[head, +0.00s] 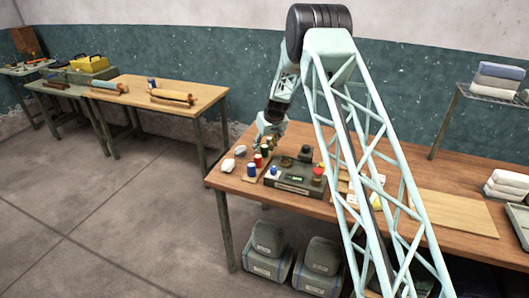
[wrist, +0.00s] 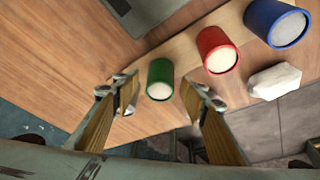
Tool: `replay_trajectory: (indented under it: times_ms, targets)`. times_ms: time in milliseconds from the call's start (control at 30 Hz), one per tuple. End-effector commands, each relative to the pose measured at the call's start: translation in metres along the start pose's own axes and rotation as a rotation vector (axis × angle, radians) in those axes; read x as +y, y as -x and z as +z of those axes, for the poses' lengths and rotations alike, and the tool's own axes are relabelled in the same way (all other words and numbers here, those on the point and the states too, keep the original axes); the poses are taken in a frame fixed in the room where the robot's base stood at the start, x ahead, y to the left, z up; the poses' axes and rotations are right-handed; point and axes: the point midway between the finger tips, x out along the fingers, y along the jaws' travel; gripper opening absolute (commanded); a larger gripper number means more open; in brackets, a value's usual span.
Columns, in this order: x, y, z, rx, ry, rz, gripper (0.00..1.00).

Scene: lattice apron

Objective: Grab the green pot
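The green pot (wrist: 160,79) is a small cylinder with a pale round face. In the wrist view it appears between the two fingers of my gripper (wrist: 160,92), which are spread apart with a gap on each side of the pot. In the head view the green pot (head: 264,150) is on the wooden table, just below my gripper (head: 268,138). A red pot (wrist: 217,50) and a blue pot (wrist: 275,23) stand in a row beside it on a light wooden strip. How far the fingertips are from the pot in depth is hard to tell.
A white lump (wrist: 274,81) lies near the red pot. In the head view a dark tray (head: 291,187) with small items is right of the pots. White lumps (head: 228,165) lie left of them. A bare board (head: 452,211) lies farther right.

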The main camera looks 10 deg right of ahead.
Motion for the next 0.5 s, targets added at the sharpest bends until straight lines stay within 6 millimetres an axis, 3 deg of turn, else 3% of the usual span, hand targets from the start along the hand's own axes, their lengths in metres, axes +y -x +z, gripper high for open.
replay_trajectory:
  times_ms: [67, 333, 500]
  targets:
    - [0.0000, 0.0000, 0.0001, 0.000, 0.000, 0.000, 0.38]
    - [0.0000, 0.0000, 0.0001, 0.000, 0.000, 0.000, 0.13]
    - [0.0001, 0.0001, 0.0000, 0.000, 0.000, 0.000, 0.13]
